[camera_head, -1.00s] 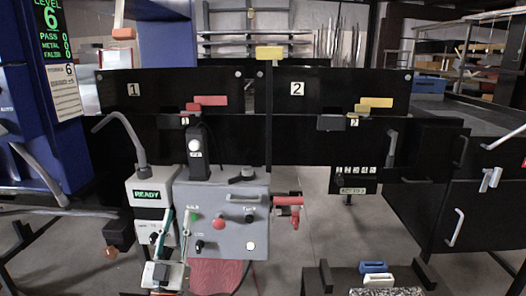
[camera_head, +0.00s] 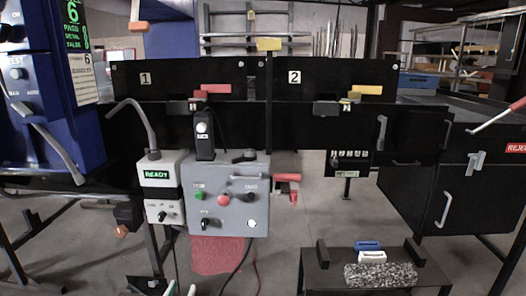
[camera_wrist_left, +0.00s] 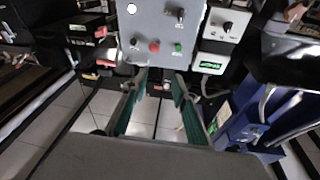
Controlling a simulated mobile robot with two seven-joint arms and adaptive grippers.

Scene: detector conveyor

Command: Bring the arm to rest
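My left gripper (camera_head: 181,290) shows only as two pale fingertips at the bottom edge of the head view, low in front of the grey control box (camera_head: 228,195). In the left wrist view the left gripper (camera_wrist_left: 160,80) has its two green-lined fingers spread apart, with nothing between them but floor behind. The control box also shows upside down in that view (camera_wrist_left: 150,22), beyond the fingertips. My right gripper is in neither view.
A READY display unit (camera_head: 163,185) stands beside the control box. A blue machine (camera_head: 50,100) is at the left. A small black table (camera_head: 330,281) with a blue and a white item and a speckled pad is at front right. Open floor (camera_head: 300,225) lies between.

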